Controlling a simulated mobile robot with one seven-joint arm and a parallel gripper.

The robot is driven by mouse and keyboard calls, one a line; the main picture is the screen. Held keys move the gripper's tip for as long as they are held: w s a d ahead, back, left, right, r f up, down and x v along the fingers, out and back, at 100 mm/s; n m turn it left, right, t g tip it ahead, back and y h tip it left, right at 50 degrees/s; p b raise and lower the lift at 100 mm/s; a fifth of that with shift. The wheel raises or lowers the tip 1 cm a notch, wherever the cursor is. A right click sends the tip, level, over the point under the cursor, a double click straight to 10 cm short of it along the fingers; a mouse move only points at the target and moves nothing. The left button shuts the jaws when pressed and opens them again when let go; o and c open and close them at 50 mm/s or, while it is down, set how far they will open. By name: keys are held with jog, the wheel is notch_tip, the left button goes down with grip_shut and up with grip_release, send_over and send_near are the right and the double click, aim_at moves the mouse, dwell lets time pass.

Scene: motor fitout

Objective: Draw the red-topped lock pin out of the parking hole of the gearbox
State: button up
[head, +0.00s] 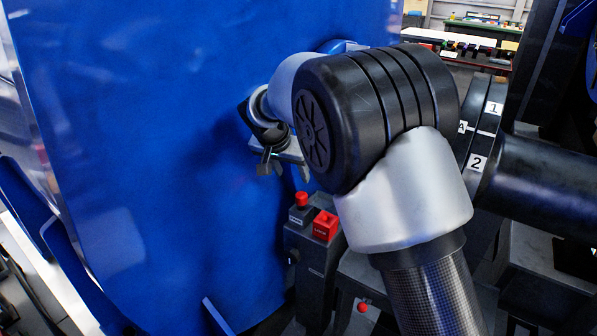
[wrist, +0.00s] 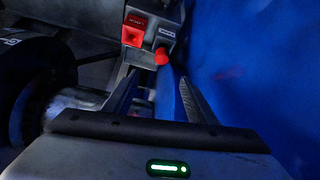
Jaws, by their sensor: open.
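The lock pin's red top (head: 302,198) stands up from a small grey label plate on the dark gearbox block (head: 308,258). Beside it is a red labelled block (head: 325,226); its text is too small to read surely. My gripper (head: 284,170) is open and empty, above and slightly left of the pin, close to the blue panel. In the wrist view, the red top (wrist: 161,56) shows just beyond and between the open fingertips (wrist: 160,78), apart from them. The red block (wrist: 133,30) lies up and left of it. The pin's shaft is hidden.
A large blue panel (head: 150,150) rises close beside the gripper and pin. Dark round machinery with labels 1 and 2 (head: 477,162) stands at the right. A small red knob (head: 362,307) shows below. A bench with parts (head: 470,45) is far back.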

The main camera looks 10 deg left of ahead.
aim_at(301, 195)
jog(key=b+x, duration=0.1)
jog(key=x, duration=1.7)
jog(key=shift+s+a, duration=0.15)
jog(key=shift+a, duration=0.05)
grip_shut()
jog(key=shift+r+p, duration=0.9)
jog(key=shift+r, duration=2.2)
